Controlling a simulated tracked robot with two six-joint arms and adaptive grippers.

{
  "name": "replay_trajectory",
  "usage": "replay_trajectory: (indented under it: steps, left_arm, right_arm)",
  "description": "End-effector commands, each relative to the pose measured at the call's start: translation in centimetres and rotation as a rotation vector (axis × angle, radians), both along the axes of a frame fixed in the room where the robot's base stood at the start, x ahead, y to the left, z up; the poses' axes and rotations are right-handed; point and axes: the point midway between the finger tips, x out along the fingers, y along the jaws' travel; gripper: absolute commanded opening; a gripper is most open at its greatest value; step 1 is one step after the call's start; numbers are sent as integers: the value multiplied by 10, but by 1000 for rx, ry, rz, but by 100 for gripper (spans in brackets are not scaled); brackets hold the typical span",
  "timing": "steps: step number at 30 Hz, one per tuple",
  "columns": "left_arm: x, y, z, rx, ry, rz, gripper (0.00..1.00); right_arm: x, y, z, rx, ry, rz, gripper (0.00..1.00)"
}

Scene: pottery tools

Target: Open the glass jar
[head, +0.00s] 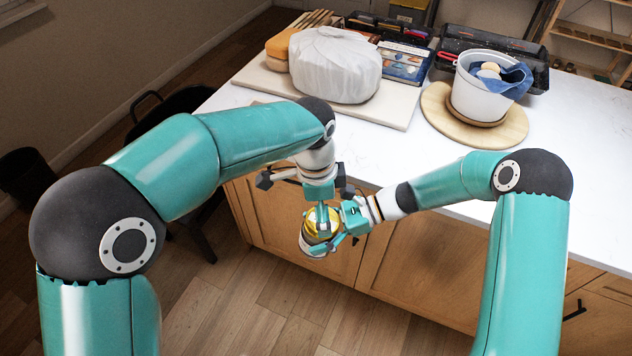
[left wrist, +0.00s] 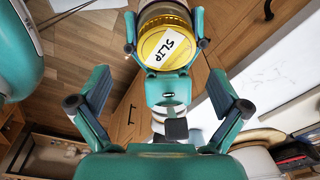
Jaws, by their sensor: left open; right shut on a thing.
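The glass jar (head: 306,243) is held in the air in front of the counter, with its gold lid (head: 314,222) facing up and tilted toward the left wrist camera. The lid carries a white label reading SLIP (left wrist: 172,46). My right gripper (head: 331,235) is shut around the jar from the right; its two fingers flank the jar in the left wrist view. My left gripper (left wrist: 160,103) is open and empty. It points down at the lid from above, and the lid lies beyond its spread fingertips. Much of the jar's body is hidden by the lid and grippers.
The white counter (head: 420,160) with wooden cabinets (head: 400,265) is just behind the grippers. On it are a white wrapped bundle (head: 335,65) on a board, a white bucket (head: 478,98) on a round wooden disc, and dark tool trays. Floor lies below the jar.

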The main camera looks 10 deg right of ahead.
Motion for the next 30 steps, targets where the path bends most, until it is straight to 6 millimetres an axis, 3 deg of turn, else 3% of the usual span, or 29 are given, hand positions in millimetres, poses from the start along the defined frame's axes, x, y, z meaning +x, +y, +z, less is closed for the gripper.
replay_trajectory:
  steps: [9,15,23,30]
  left_arm:
    - [5,11,47,-4,52,-462,100]
    - [18,13,70,-43,43,-533,100]
    - [20,13,47,-44,44,-522,100]
    - [15,7,5,-44,45,-522,100]
  right_arm:
    - [0,0,2,3,-1,-1,0]
    - [0,0,2,3,-1,-1,0]
    - [0,0,2,3,-1,-1,0]
    - [0,0,2,3,-1,-1,0]
